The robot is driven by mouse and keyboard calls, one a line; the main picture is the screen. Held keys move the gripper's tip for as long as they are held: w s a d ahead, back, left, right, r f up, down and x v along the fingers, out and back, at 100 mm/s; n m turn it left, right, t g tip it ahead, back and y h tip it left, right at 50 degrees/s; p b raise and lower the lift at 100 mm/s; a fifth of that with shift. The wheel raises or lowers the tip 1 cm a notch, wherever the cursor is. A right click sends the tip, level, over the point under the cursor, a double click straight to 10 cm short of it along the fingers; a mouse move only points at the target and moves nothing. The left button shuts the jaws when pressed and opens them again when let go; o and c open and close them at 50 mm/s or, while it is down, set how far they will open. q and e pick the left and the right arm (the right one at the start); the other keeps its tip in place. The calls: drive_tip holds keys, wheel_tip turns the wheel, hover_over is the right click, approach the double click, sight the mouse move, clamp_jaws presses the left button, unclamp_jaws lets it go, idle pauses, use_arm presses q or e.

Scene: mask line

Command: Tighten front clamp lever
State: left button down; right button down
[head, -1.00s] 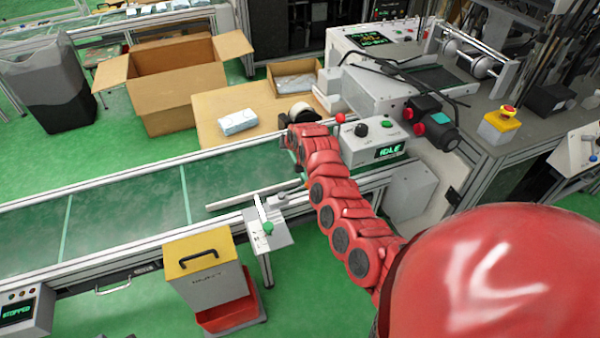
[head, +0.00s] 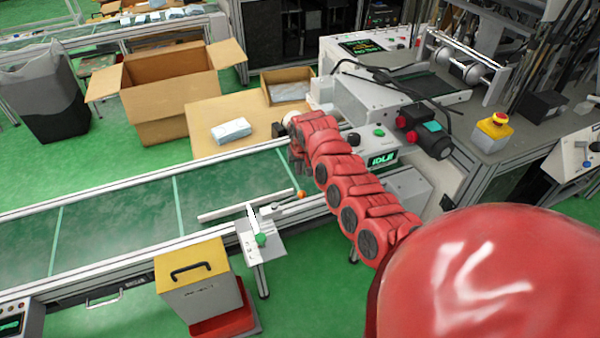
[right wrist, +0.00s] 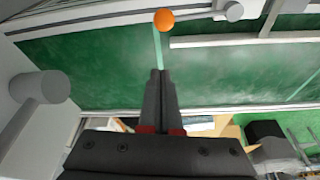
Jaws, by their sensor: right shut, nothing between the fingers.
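An orange ball knob (head: 301,194) shows at the near side of the green conveyor belt, at the right end of a pale guide rail (head: 232,206). I take it for the front clamp lever's knob; its lever is hard to make out. The knob also shows in the right wrist view (right wrist: 164,20), beyond my fingertips and apart from them. My right gripper (head: 296,164) is above the belt, behind the knob in the head view. In the right wrist view its dark fingers (right wrist: 160,76) are together and empty. My left gripper is not in view.
A white control box (head: 371,146) reading IDLE stands right of my right arm. A grey cylinder (right wrist: 40,95) is left in the wrist view. The belt's left is clear.

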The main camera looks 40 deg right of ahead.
drive_tip(key=b+x, duration=0.3)
drive_tip(key=x, duration=0.5)
drive_tip(key=shift+a, duration=0.1)
drive_tip(key=shift+f, duration=0.1)
drive_tip(key=shift+s+p, duration=0.15)
drive_tip(key=shift+p, duration=0.3)
drive_tip(key=shift+s+a+r+p, duration=0.3)
drive_tip(key=shift+s+r+p, duration=0.05)
drive_tip(key=shift+s+p, duration=0.3)
drive_tip(key=shift+s+a, duration=0.15)
drive_tip(key=shift+a, duration=0.05)
drive_tip(key=shift+s+a+r+p, duration=0.1)
drive_tip(key=shift+s+p, duration=0.1)
drive_tip(key=shift+s, duration=0.2)
drive_tip(key=shift+s+a+r+p, duration=0.1)
drive_tip(key=shift+s+a+p, duration=0.05)
drive_tip(key=shift+s, duration=0.25)
drive_tip(key=shift+f, duration=0.1)
